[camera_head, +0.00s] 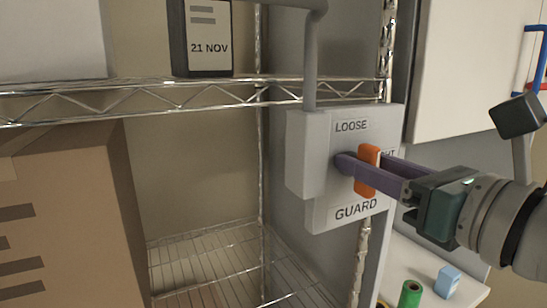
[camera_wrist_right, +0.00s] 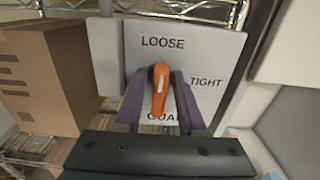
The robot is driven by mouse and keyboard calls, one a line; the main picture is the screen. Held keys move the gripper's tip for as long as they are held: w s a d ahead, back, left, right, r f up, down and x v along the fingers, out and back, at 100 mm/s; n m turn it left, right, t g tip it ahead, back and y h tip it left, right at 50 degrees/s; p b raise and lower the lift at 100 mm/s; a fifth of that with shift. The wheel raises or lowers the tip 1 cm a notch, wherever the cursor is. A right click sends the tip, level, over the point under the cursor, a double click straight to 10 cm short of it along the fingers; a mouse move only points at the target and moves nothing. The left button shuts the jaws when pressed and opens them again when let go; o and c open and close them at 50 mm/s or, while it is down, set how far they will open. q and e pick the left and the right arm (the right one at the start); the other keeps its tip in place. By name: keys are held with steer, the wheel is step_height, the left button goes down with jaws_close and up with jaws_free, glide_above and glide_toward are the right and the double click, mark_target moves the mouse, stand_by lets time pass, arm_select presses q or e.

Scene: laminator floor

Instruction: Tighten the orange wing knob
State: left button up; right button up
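The orange wing knob (camera_head: 367,171) sits on a grey guard plate (camera_head: 325,215) marked LOOSE above, TIGHT at right and GUARD below. In the right wrist view the knob (camera_wrist_right: 160,88) stands nearly upright, its upper end under LOOSE, with a pale mark on it. My right gripper (camera_head: 362,168) has its purple fingers around the knob, one on each side. In the wrist view the right gripper (camera_wrist_right: 160,84) shows narrow gaps beside the knob, so it looks open; contact is hard to judge. The fingers partly cover TIGHT and GUARD. My left gripper is not in view.
A wire shelf (camera_head: 130,100) runs along the left, with a cardboard box (camera_head: 70,210) below and a dark block dated 21 NOV (camera_head: 208,45) on it. A green cylinder (camera_head: 410,294) and a blue carton (camera_head: 447,282) stand at lower right. A white panel (camera_head: 465,70) is close at right.

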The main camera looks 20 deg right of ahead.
jaws_close()
steer(key=shift+m, duration=0.4)
steer(key=m, duration=0.2)
steer(key=shift+d+m+b, duration=0.15)
steer(key=shift+m+b, duration=0.15)
steer(key=shift+m, duration=0.1)
steer(key=m, duration=0.3)
steer(key=shift+d+m, duration=0.15)
steer(key=shift+m, duration=0.25)
steer(key=m, duration=1)
steer(key=shift+d+f+p, duration=0.2)
steer(key=shift+f+p, duration=0.15)
steer(key=shift+f, duration=0.05)
steer(key=shift+m, duration=0.4)
